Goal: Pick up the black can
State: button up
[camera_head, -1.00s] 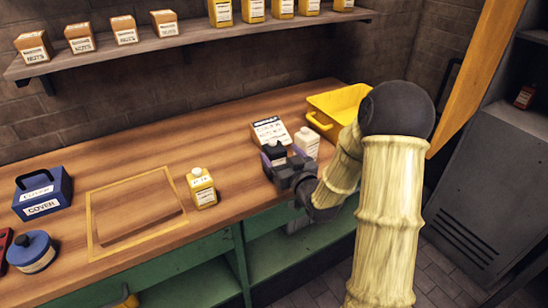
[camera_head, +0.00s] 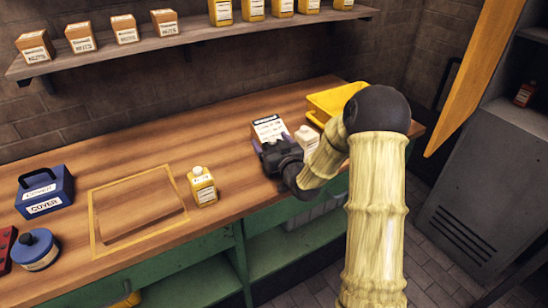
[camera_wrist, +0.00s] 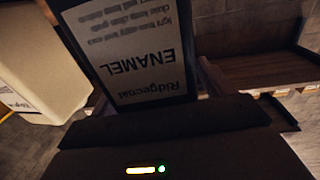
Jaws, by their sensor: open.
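The black can (camera_wrist: 130,48) fills the upper middle of the wrist view, with a pale "Ridgecoat ENAMEL" label that reads upside down.
A yellow bottle (camera_head: 202,186) stands left on the wooden bench (camera_head: 150,150). The blue box (camera_head: 45,192) is farther left.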

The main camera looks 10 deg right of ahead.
jog(key=shift+c, duration=0.2)
dwell(0.3)
grip_shut()
jog(key=shift+r, duration=0.1)
notch_tip(320, 180, up, 10)
jog(key=shift+f, duration=0.1)
dwell(0.5)
dwell(0.5)
